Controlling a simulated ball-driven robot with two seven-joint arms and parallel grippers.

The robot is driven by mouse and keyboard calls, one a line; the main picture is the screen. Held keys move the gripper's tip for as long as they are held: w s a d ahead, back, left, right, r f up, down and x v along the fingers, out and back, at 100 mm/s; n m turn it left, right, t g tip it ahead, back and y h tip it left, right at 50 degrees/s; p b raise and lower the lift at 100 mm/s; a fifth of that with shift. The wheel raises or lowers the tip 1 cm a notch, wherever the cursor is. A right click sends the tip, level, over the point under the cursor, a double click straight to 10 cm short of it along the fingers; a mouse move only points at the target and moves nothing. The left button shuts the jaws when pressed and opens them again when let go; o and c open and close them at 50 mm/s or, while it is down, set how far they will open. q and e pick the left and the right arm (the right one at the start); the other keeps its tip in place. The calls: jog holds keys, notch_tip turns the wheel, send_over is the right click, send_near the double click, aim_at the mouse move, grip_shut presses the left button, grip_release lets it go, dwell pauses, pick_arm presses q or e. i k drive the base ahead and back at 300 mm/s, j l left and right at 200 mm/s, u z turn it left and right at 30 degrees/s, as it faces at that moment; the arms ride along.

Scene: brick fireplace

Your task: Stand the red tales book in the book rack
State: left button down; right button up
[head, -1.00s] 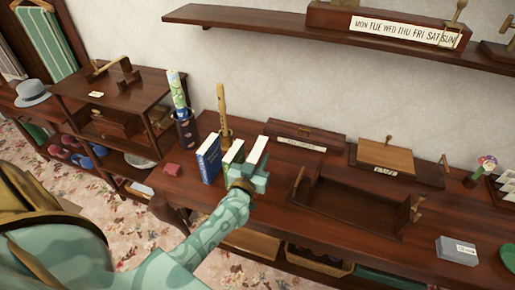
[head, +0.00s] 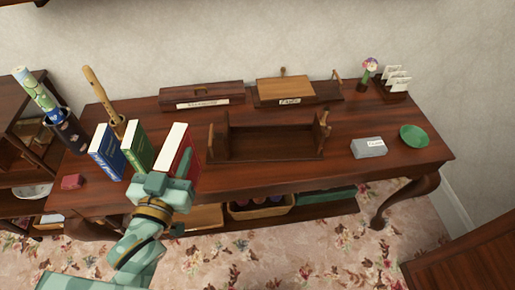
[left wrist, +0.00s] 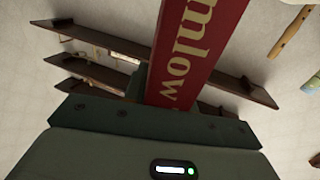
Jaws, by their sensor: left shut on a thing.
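The red book (head: 177,148) is upright in my left gripper (head: 166,180), at the left front of the table in the head view. Its red spine with large pale letters (left wrist: 195,50) fills the middle of the left wrist view, rising from the gripper's shut jaws. The dark wooden book rack (head: 265,140) stands empty on the table, just right of the red book. A green book (head: 139,148) and a blue book (head: 109,152) stand upright to the left of the red one. My right gripper is not in view.
A small red block (head: 71,182) lies at the table's left end. A grey box (head: 369,147) and green bowl (head: 414,135) are at the right. A lidded long box (head: 203,95) and a wooden box (head: 285,90) stand behind the rack.

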aim_at(243, 146)
jog(key=i+l+u, duration=0.3)
jog(key=l, duration=0.2)
jog(key=l+u, duration=0.25)
jog(key=l, duration=0.2)
jog(key=i+l+u, duration=0.15)
jog(key=l+u, duration=0.15)
jog(key=l, duration=0.25)
jog(key=l+u, duration=0.25)
jog(key=l, duration=0.3)
